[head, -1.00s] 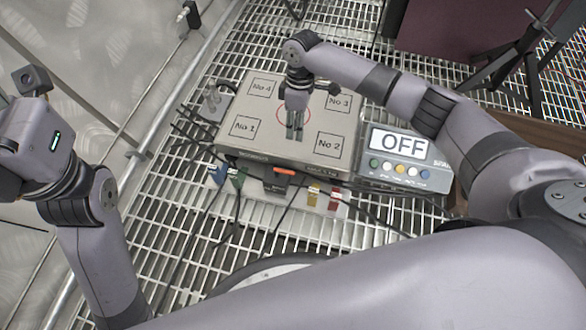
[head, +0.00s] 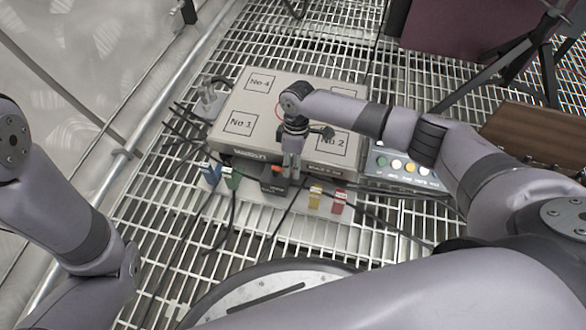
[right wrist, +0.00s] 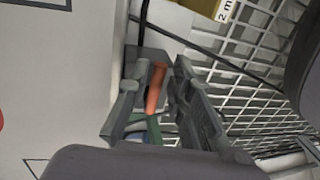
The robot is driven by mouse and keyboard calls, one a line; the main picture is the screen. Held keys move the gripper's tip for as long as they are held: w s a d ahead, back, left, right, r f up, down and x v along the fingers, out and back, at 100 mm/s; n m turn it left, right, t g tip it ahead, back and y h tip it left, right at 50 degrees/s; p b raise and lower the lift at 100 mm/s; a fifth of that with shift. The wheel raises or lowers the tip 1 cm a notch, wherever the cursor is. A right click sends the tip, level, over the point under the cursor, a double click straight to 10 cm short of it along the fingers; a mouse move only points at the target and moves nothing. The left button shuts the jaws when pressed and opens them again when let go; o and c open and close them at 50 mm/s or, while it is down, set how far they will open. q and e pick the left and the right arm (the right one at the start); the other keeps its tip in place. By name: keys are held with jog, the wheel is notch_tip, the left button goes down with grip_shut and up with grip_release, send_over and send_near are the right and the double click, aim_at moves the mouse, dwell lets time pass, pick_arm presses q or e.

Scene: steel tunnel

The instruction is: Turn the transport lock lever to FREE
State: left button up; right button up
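The transport lock lever is a small orange bar (head: 277,170) in a dark housing on the front side of the grey box (head: 262,82). My right gripper (head: 290,175) points down at the box's front edge, right by the lever, and partly hides it. In the right wrist view, the orange lever (right wrist: 155,88) shows between the two separated fingers (right wrist: 160,112). I cannot tell whether either finger touches it. No FREE marking is readable. My left gripper is out of view; only part of the left arm shows at the left edge.
Blue and green tags (head: 233,178) and yellow and red tags (head: 340,201) flank the lever, with black cables over the grating. A control panel (head: 405,166) stands right of the box, its display hidden by my right arm. A brown wooden thing (head: 535,140) lies further right.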

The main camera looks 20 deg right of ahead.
jog(key=shift+f, duration=0.1)
grip_shut()
dwell(0.3)
